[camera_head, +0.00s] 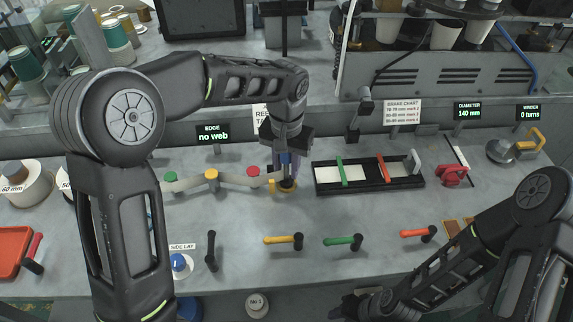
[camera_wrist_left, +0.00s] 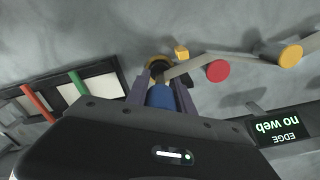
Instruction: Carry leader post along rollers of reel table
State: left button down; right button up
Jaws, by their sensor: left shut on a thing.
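My left gripper (camera_head: 287,168) is shut on a blue post (camera_head: 286,158), which I take to be the leader post. The gripper points down over the reel table, just right of the red roller (camera_head: 253,171). The post also shows between the fingers in the left wrist view (camera_wrist_left: 160,96). Below it is a dark round part with a yellow rim (camera_head: 286,187); whether they touch is unclear. A yellow roller (camera_head: 211,174) and a green roller (camera_head: 170,177) lie farther left along a pale strip. My right gripper (camera_head: 350,306) is at the bottom edge, partly cut off, with its fingers unclear.
A black tray (camera_head: 370,186) with green and red bars lies to the right. Yellow (camera_head: 280,240), green (camera_head: 342,241) and orange (camera_head: 415,233) handles line the front. The EDGE display (camera_head: 213,134) reads "no web". Grey table between rollers and handles is clear.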

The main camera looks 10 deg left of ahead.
pick_arm(q)
jog(key=shift+f+b, duration=0.35)
jog(key=shift+f, duration=0.15)
dwell(0.3)
jog(key=c, duration=1)
grip_release()
jog(key=shift+a, duration=0.1)
jog(key=shift+c, duration=0.7)
jog(key=shift+o, duration=1.2)
jog(key=shift+a, duration=0.1)
jog(key=shift+c, duration=0.3)
jog(key=shift+r, duration=0.1)
jog(key=shift+c, duration=0.2)
